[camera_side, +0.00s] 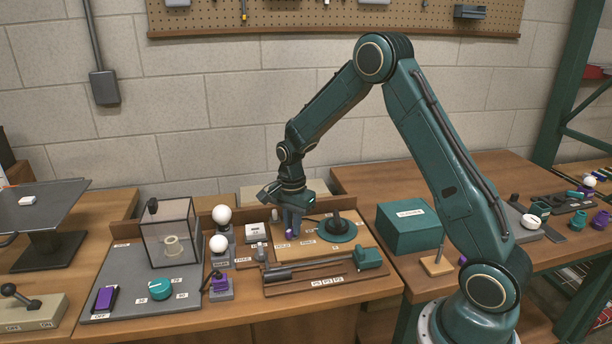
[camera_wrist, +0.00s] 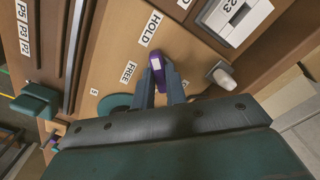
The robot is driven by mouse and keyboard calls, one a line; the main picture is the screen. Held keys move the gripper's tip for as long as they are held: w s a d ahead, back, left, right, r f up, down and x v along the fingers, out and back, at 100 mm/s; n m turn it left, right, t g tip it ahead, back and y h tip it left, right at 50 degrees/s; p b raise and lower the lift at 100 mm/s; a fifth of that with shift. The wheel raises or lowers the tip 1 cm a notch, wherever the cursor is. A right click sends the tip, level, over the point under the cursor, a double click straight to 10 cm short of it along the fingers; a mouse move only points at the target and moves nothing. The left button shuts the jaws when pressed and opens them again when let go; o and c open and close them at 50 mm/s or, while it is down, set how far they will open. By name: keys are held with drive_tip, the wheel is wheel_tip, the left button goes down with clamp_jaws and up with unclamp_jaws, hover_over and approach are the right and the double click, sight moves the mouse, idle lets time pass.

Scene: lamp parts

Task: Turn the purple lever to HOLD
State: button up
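The purple lever (camera_wrist: 157,66) sits between the two fingers of my gripper (camera_wrist: 162,78) in the wrist view. The fingers lie close against both sides of it, with no clear gap. Its visible end points up toward the HOLD label (camera_wrist: 152,28), and the FREE label (camera_wrist: 128,72) is to its left. The fingers hide the lever's lower part and its pivot. In the side view my gripper (camera_side: 291,231) points down at the wooden board, with a small bit of the purple lever (camera_side: 289,234) showing at the fingertips.
A dark round-based post (camera_side: 337,230) stands right of my gripper. A green-ended rod assembly (camera_side: 325,268) lies in front. A pale knob (camera_wrist: 222,77) is close beside the fingers.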

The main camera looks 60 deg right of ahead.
drive_tip(key=o, duration=0.4)
drive_tip(key=shift+r, duration=0.15)
wheel_tip(320, 180, up, 14)
drive_tip(key=shift+f, duration=0.2)
idle(0.5)
